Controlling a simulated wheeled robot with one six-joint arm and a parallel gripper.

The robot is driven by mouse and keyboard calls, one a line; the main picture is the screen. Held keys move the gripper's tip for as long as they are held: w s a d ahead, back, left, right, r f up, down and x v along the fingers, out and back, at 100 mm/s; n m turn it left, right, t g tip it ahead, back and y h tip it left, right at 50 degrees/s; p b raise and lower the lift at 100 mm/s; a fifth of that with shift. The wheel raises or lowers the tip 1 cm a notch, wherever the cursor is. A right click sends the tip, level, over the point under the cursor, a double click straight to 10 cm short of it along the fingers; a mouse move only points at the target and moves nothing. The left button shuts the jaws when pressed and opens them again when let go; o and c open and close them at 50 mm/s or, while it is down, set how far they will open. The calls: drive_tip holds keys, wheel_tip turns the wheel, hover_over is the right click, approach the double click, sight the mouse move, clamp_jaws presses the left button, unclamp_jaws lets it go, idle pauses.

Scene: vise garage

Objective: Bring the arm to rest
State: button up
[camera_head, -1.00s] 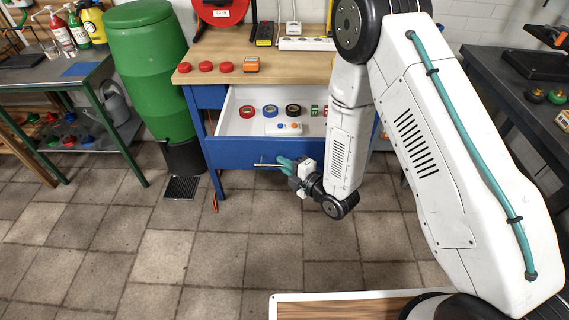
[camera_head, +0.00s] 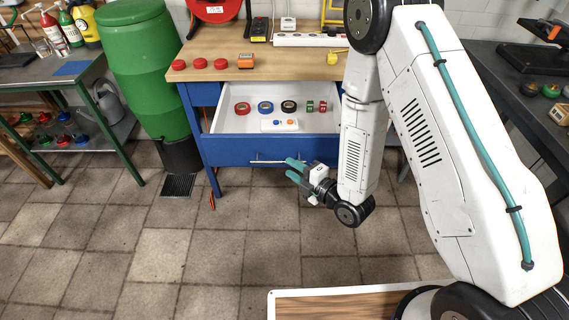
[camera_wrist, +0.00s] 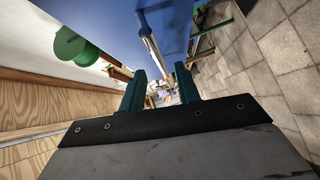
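My gripper (camera_head: 292,168) is in front of the open blue drawer, to the right of the drawer's handle bar (camera_head: 268,161) in the head view. Its two teal fingers are spread apart with nothing between them. In the wrist view the fingers (camera_wrist: 161,90) also stand apart and empty. My white arm is bent, with its forearm pointing down beside the workbench. The gripper seems clear of the handle, though the exact gap is hard to judge.
The pulled-out drawer (camera_head: 228,118) holds several tape rolls and a small white box (camera_head: 279,125). A wooden-topped workbench (camera_head: 215,53) stands behind it. A green barrel (camera_head: 150,70) is at its left, a dark table (camera_head: 510,95) at the right. The tiled floor in front is clear.

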drive_tip(key=shift+v, duration=1.05)
